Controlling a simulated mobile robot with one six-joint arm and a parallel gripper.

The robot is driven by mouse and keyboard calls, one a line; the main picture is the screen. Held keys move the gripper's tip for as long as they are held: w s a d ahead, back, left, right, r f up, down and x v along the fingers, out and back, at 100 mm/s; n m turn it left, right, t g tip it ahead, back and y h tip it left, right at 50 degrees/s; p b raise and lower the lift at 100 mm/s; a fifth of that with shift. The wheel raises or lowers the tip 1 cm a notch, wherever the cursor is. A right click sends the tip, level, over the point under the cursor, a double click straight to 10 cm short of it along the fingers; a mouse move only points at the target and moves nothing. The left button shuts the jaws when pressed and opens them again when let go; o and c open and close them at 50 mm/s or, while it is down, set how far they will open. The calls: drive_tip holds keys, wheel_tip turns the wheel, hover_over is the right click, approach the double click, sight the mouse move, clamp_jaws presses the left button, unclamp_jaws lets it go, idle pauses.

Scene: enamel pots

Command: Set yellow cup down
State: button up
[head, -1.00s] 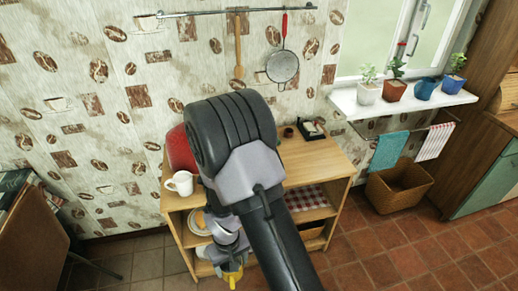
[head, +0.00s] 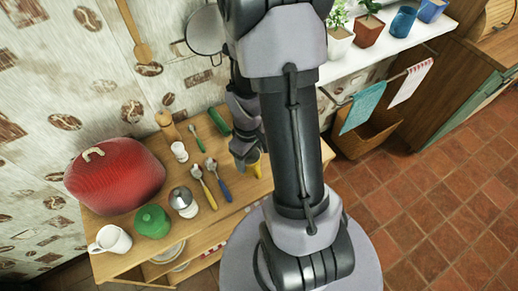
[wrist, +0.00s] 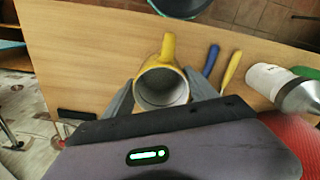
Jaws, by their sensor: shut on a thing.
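The yellow cup (wrist: 168,48) is between the two fingers of my gripper (wrist: 162,90) in the wrist view, its open mouth facing the camera and its handle pointing away toward the top. The fingers are shut on its sides. In the head view my gripper (head: 247,158) is over the right part of the wooden top (head: 240,205), and only part of the yellow cup (head: 254,166) shows beside it. Whether the cup's base touches the wood is hidden.
Left of the cup lie spoons with blue (head: 223,188) and yellow (head: 207,192) handles. Beyond them stand a silver-topped jar (head: 183,201), a green jar (head: 152,221), a white mug (head: 110,240) and a large red cover (head: 115,177). Bare wood (wrist: 75,60) lies on the cup's other side.

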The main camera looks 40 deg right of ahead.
drive_tip(key=d+f+b, duration=0.1)
drive_tip(key=d, duration=0.1)
drive_tip(key=d+f+b, duration=0.1)
drive_tip(key=d+f, duration=0.1)
drive_tip(key=w+d+f+b, duration=0.1)
drive_tip(key=d, duration=0.1)
drive_tip(key=shift+d+f, duration=0.2)
drive_tip(key=shift+f, duration=0.05)
drive_tip(key=shift+w+r, duration=0.15)
drive_tip(key=shift+r, duration=0.05)
drive_tip(key=shift+c, duration=0.9)
drive_tip(key=shift+f, duration=0.2)
drive_tip(key=o, duration=1.8)
